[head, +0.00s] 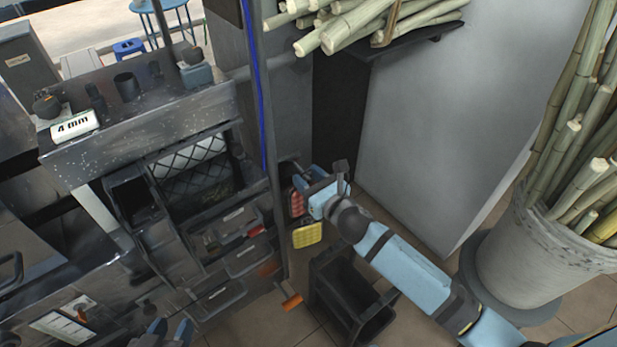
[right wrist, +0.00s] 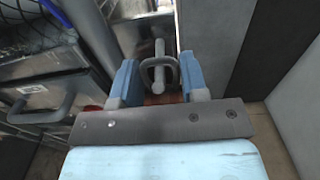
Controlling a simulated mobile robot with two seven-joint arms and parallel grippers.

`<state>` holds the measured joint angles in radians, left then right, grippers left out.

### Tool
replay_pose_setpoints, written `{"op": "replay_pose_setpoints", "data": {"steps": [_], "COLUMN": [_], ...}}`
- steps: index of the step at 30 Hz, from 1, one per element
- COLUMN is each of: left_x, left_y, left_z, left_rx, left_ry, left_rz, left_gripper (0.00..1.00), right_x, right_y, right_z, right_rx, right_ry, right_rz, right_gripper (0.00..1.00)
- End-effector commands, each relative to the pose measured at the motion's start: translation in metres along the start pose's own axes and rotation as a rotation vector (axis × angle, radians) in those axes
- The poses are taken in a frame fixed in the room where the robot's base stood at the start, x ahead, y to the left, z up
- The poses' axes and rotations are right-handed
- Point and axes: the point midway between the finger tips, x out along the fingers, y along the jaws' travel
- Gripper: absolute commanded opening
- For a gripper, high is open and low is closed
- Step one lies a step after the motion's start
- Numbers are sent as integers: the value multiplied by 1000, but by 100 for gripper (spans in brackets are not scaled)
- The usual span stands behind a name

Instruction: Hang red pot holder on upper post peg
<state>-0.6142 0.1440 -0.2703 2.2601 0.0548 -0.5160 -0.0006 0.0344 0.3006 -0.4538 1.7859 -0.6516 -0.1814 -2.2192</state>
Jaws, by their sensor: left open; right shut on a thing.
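The red pot holder (head: 297,203) is at the post (head: 272,170) in the head view, just left of my right gripper (head: 318,197). My right gripper is shut on it. In the right wrist view, a grey loop and a pale peg (right wrist: 159,48) show between the blue fingers of my right gripper (right wrist: 158,80); I cannot tell whether the loop is around the peg or only in front of it. A yellow pot holder (head: 307,236) hangs just below the red one. My left gripper (head: 170,332) is open at the bottom edge, partly cut off.
The dark metal machine with drawers (head: 245,255) stands left of the post. An orange-tipped handle (head: 292,302) sticks out low down. A black bin (head: 350,295) stands on the floor below my right arm. A pale bucket of cane (head: 540,250) stands at the right.

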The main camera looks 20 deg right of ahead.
Motion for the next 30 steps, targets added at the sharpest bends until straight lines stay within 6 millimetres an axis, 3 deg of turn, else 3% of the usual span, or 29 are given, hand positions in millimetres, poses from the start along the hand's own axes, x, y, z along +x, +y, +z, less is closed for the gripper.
{"op": "replay_pose_setpoints", "data": {"steps": [1,5,13,17,30], "left_x": [0,0,0,-1,0], "left_y": [0,0,0,0,-2], "left_z": [0,0,0,-1,2], "left_rx": [0,0,0,1,5], "left_ry": [0,0,0,0,-16], "left_rz": [0,0,0,-1,-6], "left_gripper": [43,43,43,43,43], "right_x": [0,0,-1,-10,-103], "right_y": [0,0,0,0,0], "right_z": [0,0,0,-1,-1], "right_rx": [0,0,0,-1,1], "right_ry": [0,0,1,2,3], "right_rz": [0,0,0,0,0], "right_gripper": [43,70,70,70,70]}}
